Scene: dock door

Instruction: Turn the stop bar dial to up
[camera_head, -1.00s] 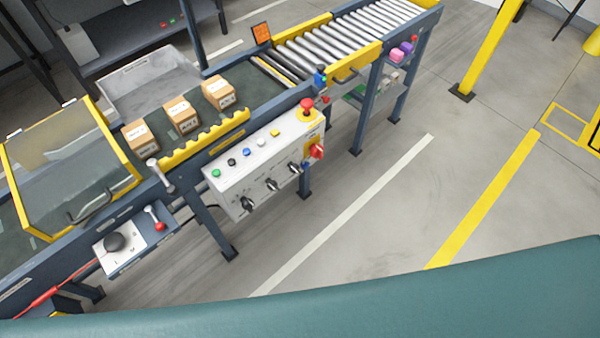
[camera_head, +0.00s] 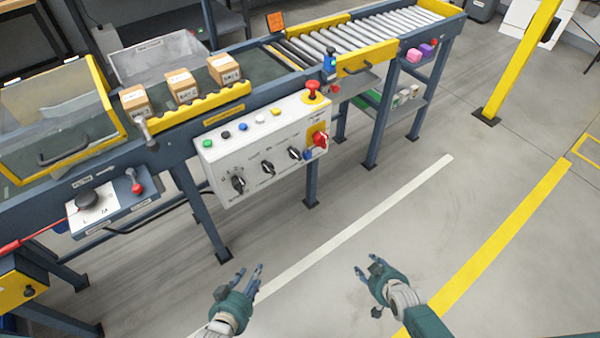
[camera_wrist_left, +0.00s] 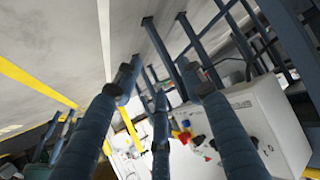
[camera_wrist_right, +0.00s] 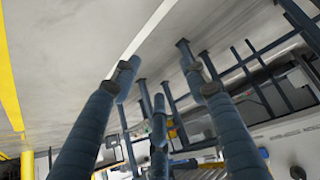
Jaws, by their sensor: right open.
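A white control panel (camera_head: 262,145) is fixed to the front of the conveyor. It carries three black dials along its lower part: a left dial (camera_head: 238,184), a middle dial (camera_head: 268,167) and a right dial (camera_head: 295,153). Their labels are too small to read, so I cannot tell which is the stop bar dial. My left gripper (camera_head: 249,275) is open and empty, low in front of the panel. My right gripper (camera_head: 366,289) is open and empty, further right above the floor. The panel (camera_wrist_left: 262,110) also shows in the left wrist view, beyond the spread fingers.
A red mushroom button (camera_head: 312,90) and a red switch (camera_head: 320,139) sit at the panel's right end. A small box with a black knob (camera_head: 90,199) is at left. Cartons (camera_head: 181,87) stand on the belt. The floor before the panel is clear.

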